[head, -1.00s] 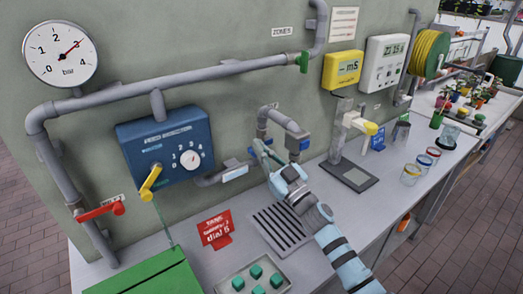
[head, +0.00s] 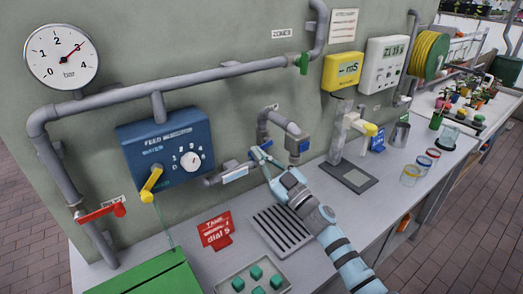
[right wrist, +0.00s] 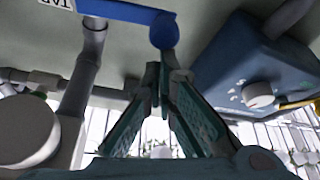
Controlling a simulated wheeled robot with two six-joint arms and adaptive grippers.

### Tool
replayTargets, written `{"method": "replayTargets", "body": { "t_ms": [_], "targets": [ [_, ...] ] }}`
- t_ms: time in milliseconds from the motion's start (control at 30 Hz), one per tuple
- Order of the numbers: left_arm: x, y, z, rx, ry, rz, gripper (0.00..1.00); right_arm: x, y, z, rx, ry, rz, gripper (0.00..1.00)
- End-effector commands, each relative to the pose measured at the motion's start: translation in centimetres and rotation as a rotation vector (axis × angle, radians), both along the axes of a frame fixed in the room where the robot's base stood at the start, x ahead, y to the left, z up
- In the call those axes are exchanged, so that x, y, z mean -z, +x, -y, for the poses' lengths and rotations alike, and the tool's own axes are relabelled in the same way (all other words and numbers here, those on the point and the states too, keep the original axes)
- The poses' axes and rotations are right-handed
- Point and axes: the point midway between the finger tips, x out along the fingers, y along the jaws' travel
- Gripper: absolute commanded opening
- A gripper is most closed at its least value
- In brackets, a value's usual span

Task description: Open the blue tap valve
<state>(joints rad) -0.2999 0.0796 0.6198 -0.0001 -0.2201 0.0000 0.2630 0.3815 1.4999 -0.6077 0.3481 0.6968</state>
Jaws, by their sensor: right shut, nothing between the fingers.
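The blue tap valve lever (right wrist: 125,12) runs along the top of the right wrist view, ending in a round blue knob. In the head view its small blue part (head: 267,145) shows at the wall pipe, partly hidden by my gripper. My right gripper (head: 257,154) is at this lever, shut and empty. In the right wrist view its fingertips (right wrist: 161,70) are together just below the knob; whether they touch it I cannot tell. The tap spout (head: 297,140) bends down to the right of the gripper. My left gripper is not in view.
A blue feed box (head: 170,150) with a white dial and yellow lever is left of the gripper. A red lever (head: 100,212) is farther left. Below are a slotted drain (head: 280,230), a red sign (head: 215,231) and a tray of green blocks (head: 235,270).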

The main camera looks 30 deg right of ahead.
Motion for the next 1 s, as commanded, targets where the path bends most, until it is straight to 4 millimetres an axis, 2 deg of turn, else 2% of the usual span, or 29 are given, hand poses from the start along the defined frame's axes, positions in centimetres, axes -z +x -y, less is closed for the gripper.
{"method": "replayTargets", "body": {
  "t_ms": [467,1000],
  "targets": [
    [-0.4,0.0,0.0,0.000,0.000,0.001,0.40,3.1,0.0,0.0,0.001,-0.401,0.054,0.00],
    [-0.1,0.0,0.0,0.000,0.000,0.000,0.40,6.7,0.3,1.8,0.001,-0.910,0.125,0.00]
  ]
}}
